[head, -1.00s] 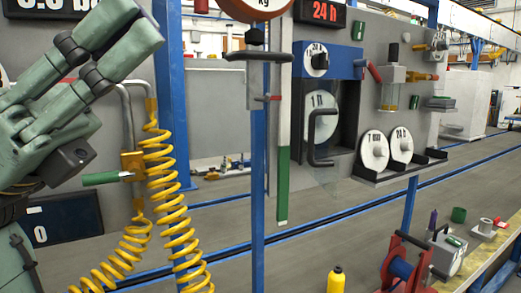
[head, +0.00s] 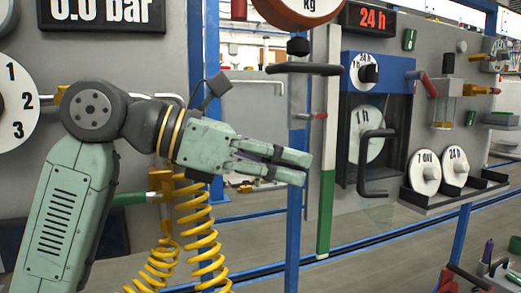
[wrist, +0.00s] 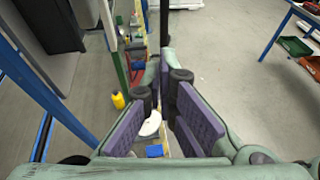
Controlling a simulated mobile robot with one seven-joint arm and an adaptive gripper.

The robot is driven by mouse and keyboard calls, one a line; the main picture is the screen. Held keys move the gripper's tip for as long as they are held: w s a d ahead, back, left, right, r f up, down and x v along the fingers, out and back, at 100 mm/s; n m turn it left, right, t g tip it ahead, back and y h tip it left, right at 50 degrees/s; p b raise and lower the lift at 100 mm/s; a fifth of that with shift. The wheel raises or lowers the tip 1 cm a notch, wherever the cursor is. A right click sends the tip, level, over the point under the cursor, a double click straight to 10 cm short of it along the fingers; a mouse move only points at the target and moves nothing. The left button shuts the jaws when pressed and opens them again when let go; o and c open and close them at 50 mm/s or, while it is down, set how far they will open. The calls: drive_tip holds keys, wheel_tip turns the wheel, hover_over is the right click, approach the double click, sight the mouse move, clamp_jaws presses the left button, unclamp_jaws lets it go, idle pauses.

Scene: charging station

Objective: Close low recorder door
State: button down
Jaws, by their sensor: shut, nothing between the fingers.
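The low recorder is a dark case under a blue top (head: 378,72), right of centre in the head view. A white "1 h" disc (head: 360,122) shows inside it. Its clear door (head: 385,208) seems to stand out from the case, with a black bar handle (head: 364,165) in front of the disc. The door's edges are faint, so I cannot tell its exact angle. My gripper (head: 309,170) is shut and empty, left of the handle and apart from it in the picture, pointing right. In the wrist view, my purple-padded fingers (wrist: 163,78) point away over the floor.
A tray (head: 440,200) with two discs is at lower right. A yellow coiled hose (head: 200,240) hangs below my arm.

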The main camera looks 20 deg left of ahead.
drive_tip(key=r+p+x, duration=0.1)
drive_tip(key=x, duration=0.5)
drive_tip(key=shift+w+d+p, duration=0.3)
drive_tip(key=shift+d, duration=0.2)
drive_tip(key=shift+d+f, duration=0.1)
